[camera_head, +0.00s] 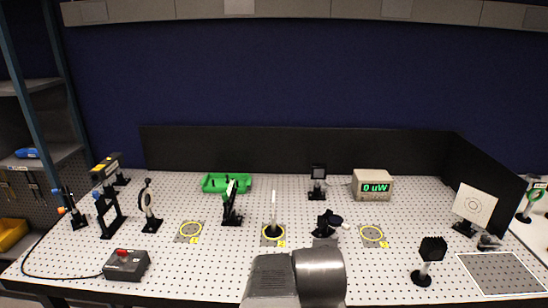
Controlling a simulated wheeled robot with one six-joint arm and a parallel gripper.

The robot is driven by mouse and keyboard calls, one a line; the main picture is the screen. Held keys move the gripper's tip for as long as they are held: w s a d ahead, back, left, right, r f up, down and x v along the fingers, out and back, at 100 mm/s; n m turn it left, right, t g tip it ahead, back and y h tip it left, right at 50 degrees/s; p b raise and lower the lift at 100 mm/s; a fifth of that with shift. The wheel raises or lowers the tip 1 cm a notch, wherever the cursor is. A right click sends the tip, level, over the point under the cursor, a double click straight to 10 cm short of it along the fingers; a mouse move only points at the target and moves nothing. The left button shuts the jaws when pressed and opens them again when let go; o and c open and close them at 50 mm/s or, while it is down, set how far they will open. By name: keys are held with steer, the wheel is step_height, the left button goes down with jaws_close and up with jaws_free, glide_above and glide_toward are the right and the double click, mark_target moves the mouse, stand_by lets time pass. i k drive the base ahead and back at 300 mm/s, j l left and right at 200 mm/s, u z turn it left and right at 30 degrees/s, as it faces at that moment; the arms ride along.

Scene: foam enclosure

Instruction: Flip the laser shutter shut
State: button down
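A black laser-like housing (106,167) with yellow marks is mounted at the far left of the perforated bench. Beside it stands a black post mount (73,210) with orange and blue tips. I cannot tell which part is the shutter, or whether it is open or shut. A grey control box (126,265) with a red button sits at the front left, with a black cable running from its left side. The power meter (373,185) reads 0 uW. Grey links of my arm show at the bottom centre; my gripper is not in view.
A round mount (149,208), black mounts (232,205) and a white-topped post (273,222) stand across the bench (200,268). A green tray (226,183) lies behind. A white target (474,205) and black-headed post (428,258) stand right. The front centre-left is clear.

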mark_target(100, 204)
steer(key=u, duration=1.45)
steer(key=i+j+z, duration=0.3)
steer(key=i+j, duration=0.5)
steer(key=i, duration=0.1)
